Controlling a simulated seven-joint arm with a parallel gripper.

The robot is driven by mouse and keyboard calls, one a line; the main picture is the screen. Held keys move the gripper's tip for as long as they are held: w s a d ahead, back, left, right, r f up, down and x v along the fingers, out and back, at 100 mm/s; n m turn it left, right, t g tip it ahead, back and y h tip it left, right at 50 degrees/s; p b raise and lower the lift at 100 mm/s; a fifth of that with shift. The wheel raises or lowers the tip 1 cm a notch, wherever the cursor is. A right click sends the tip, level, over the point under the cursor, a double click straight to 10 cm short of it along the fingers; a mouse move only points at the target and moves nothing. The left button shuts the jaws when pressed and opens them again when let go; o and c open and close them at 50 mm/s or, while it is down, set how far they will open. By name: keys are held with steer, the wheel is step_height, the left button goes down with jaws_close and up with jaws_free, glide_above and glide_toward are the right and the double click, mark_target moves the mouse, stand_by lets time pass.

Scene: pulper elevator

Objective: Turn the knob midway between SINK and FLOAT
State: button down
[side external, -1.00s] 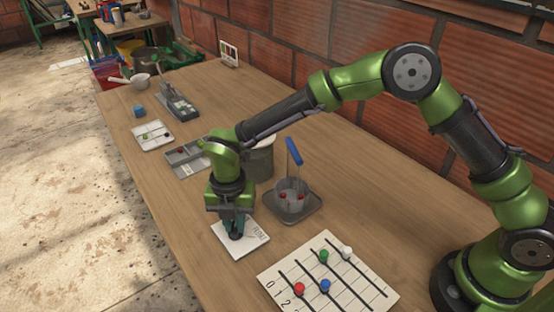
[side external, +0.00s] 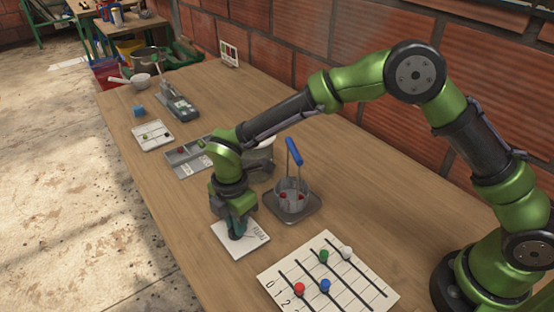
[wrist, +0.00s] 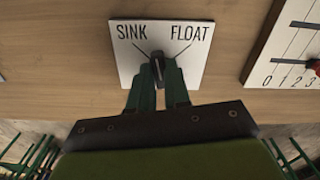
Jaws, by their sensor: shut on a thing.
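The white dial plate (wrist: 182,77) lies on the wooden table, with SINK printed at its upper left and FLOAT at its upper right in the wrist view. A line runs from the middle toward each word. The dark knob (wrist: 157,60) stands at the plate's centre, between the two lines, pointing roughly up between the words. My gripper (wrist: 157,72) is shut on the knob, its green fingers on either side of it. In the side external view the plate (side external: 249,250) shows under my gripper (side external: 237,233), which hides the knob.
A white board with coloured pegs (side external: 360,280) lies right of the plate. A grey tray (side external: 296,214) holds a mesh basket with a blue handle (side external: 294,152) close behind the gripper. A grey sorting tray (side external: 185,157) and a white card (side external: 152,135) lie farther back.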

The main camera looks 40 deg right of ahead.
steer(key=shift+m, duration=1.1)
steer(key=c, duration=1.1)
jaws_free()
step_height(320, 180, up, 17)
steer(key=shift+f, duration=0.1)
